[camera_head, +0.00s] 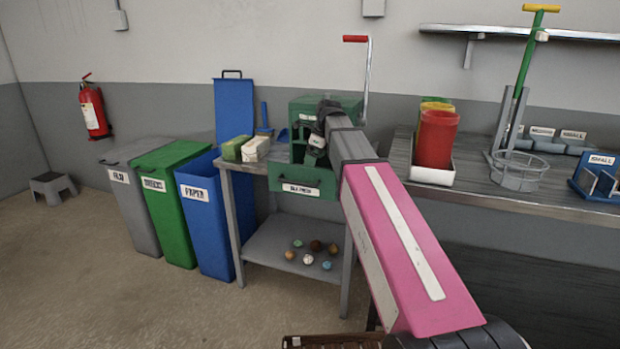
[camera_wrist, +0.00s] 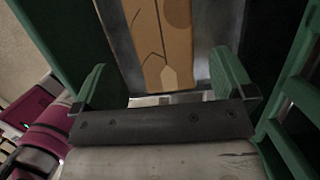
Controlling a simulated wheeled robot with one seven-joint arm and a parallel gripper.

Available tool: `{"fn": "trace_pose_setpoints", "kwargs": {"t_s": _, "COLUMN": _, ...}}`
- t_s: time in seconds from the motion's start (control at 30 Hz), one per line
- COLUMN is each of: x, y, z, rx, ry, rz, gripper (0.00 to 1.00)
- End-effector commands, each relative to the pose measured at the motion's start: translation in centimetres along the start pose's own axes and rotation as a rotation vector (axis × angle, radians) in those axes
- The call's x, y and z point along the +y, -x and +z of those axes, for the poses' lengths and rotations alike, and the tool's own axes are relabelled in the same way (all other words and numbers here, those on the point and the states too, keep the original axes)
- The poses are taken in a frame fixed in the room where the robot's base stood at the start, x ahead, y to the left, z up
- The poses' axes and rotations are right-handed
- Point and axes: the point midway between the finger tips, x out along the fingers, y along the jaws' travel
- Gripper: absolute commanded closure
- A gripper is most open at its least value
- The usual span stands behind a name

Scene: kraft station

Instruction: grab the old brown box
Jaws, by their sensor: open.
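The brown box (camera_wrist: 165,45), tan with dark crack-like lines and a darker round patch, shows in the wrist view ahead of my gripper (camera_wrist: 160,65). My gripper is open, with one green-padded finger on each side of the box's near end. I cannot tell whether either finger touches it. In the head view my gripper (camera_head: 317,145) reaches into the green press (camera_head: 309,190) on the grey table. The box is not visible there; my arm and the press cover that area.
Green press walls stand close on both sides in the wrist view. A green pack (camera_head: 235,148) and a cream pack (camera_head: 256,149) lie left of the press. A red-handled lever (camera_head: 367,75) rises behind. Labelled bins (camera_head: 205,215) stand left.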

Motion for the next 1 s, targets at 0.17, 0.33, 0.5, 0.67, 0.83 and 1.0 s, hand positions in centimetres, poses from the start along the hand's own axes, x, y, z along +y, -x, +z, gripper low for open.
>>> {"fn": "trace_pose_setpoints", "kwargs": {"t_s": 0.17, "x": 0.0, "y": -1.5, "z": 0.0, "rx": 0.001, "ry": 0.0, "rz": 0.0, "gripper": 0.0}}
{"fn": "trace_pose_setpoints", "kwargs": {"t_s": 0.33, "x": -0.1, "y": -2.6, "z": 0.2, "rx": 0.001, "ry": 0.0, "rz": 0.001, "gripper": 0.0}}
{"fn": "trace_pose_setpoints", "kwargs": {"t_s": 0.5, "x": -0.3, "y": -4.8, "z": 0.5, "rx": 0.001, "ry": 0.0, "rz": 0.001, "gripper": 0.0}}
{"fn": "trace_pose_setpoints", "kwargs": {"t_s": 0.67, "x": -0.3, "y": -6.5, "z": 0.5, "rx": 0.001, "ry": 0.0, "rz": 0.001, "gripper": 0.0}}
{"fn": "trace_pose_setpoints", "kwargs": {"t_s": 0.83, "x": -0.3, "y": -6.7, "z": 0.5, "rx": 0.0, "ry": 0.0, "rz": 0.0, "gripper": 0.0}}
{"fn": "trace_pose_setpoints", "kwargs": {"t_s": 1.0, "x": -0.3, "y": -6.7, "z": 0.5, "rx": 0.0, "ry": 0.0, "rz": 0.0, "gripper": 0.29}}
